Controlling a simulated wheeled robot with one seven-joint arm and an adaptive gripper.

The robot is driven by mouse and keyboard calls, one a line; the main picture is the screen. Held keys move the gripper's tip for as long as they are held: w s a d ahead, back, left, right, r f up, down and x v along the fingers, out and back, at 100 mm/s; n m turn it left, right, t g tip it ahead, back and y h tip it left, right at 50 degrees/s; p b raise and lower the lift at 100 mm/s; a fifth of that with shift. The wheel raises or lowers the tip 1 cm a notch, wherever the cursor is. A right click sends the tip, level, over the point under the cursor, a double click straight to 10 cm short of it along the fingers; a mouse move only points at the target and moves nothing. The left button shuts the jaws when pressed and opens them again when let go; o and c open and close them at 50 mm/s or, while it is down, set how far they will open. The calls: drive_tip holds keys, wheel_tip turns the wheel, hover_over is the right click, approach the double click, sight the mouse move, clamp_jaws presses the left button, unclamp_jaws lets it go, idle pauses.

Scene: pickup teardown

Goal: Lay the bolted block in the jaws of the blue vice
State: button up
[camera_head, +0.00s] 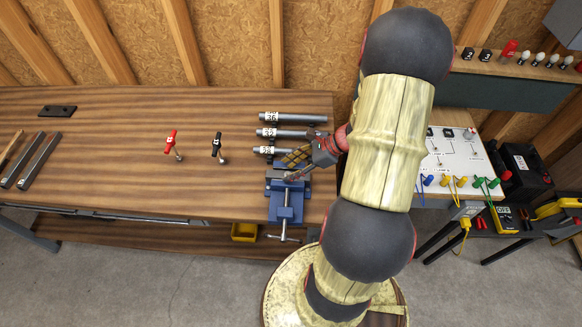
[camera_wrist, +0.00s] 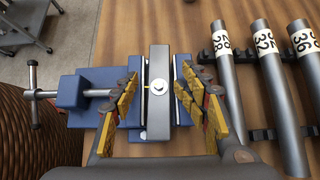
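The blue vice (camera_head: 286,212) stands at the front edge of the wooden bench; its body and screw handle also show in the wrist view (camera_wrist: 88,92). The bolted block (camera_wrist: 158,120) is a long grey bar with a bright bolt head on top. It lies lengthwise between the vice's two jaws, with a pale jaw face close along each side. I cannot tell how deep it sits or whether it touches both jaws. My gripper (camera_wrist: 156,78) is over the vice, its yellow-padded fingers spread either side of the block with gaps. It is also in the head view (camera_head: 289,167).
Grey pipes (camera_head: 290,133) marked 28, 32 and 36 lie on a rack just behind the vice. A red-handled tool (camera_head: 171,142) and a black-handled tool (camera_head: 217,146) stand left on the bench. The bench between them and the vice is clear.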

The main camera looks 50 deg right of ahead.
drive_tip(key=shift+s+f, duration=0.15)
drive_tip(key=shift+f, duration=0.05)
drive_tip(key=shift+r, duration=0.15)
drive_tip(key=w+r+p+v, duration=0.1)
drive_tip(key=p+v, duration=0.2)
drive_tip(key=v, duration=1)
drive_tip(key=w+a+r+n+g+h, duration=0.1)
drive_tip(key=w+a+r+n+g, duration=0.1)
drive_tip(key=a+r+n, duration=0.45)
drive_tip(key=w+a+r+n+g+h, duration=0.15)
drive_tip(key=a+r+n, duration=0.25)
drive_tip(key=a+n, duration=0.45)
drive_tip(key=s+a+r+n+t+h, duration=0.1)
drive_tip(key=s+a+r+n, duration=0.1)
drive_tip(key=a+r+n, duration=0.2)
drive_tip(key=s+a+r+n+t+h, duration=0.1)
drive_tip(key=s+a+r+n+h, duration=0.1)
drive_tip(key=a+r+n, duration=0.3)
drive_tip(key=s+a+n, duration=0.1)
drive_tip(key=a+n, duration=0.2)
drive_tip(key=a, duration=0.1)
drive_tip(key=shift+a+n, duration=0.25)
drive_tip(key=shift+n, duration=0.15)
drive_tip(key=shift+r+b, duration=0.1)
drive_tip(key=shift+b, duration=0.2)
